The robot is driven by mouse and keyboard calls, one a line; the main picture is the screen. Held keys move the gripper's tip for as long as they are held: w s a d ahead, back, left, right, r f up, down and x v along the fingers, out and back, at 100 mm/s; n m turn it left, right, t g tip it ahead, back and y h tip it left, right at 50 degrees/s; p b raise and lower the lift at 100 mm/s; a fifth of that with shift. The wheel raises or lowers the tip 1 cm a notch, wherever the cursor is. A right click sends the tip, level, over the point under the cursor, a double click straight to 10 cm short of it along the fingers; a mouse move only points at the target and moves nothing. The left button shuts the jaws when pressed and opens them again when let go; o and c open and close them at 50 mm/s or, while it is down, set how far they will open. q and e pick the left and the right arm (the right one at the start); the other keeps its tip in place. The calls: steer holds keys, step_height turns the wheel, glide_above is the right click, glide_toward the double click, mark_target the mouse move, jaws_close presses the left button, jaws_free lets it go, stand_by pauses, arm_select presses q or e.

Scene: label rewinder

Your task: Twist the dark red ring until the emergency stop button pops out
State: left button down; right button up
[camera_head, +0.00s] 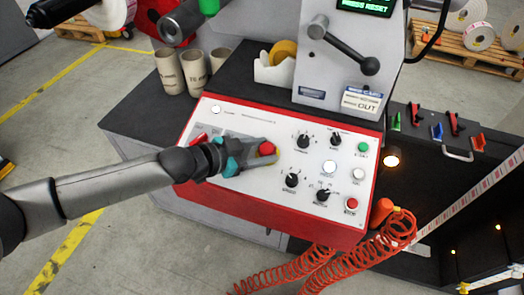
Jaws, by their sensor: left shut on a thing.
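The control panel (225,115) is a white sloping face with a red border. My left arm reaches in from the left, low over the panel. My left gripper (264,154) is shut on the emergency stop button (267,148), a red mushroom-shaped knob left of the panel's middle. Its grey fingers lie around the knob and hide its base. The dark red ring cannot be told apart from the button at this size. I cannot tell whether the button is pressed in or out. My right gripper is not in view.
Several black rotary knobs (303,141) and small coloured buttons stand right of my gripper. A lever with a black ball (370,66) hangs above the panel. Cardboard cores (170,70) and a tape dispenser (274,69) stand behind it. A coiled orange hose (325,265) hangs in front.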

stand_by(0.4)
arm_select(q)
steer(key=shift+c, duration=1.3)
jaws_free()
steer(key=p+v, duration=0.2)
steer(key=v, duration=1.3)
steer(key=shift+r, duration=0.1)
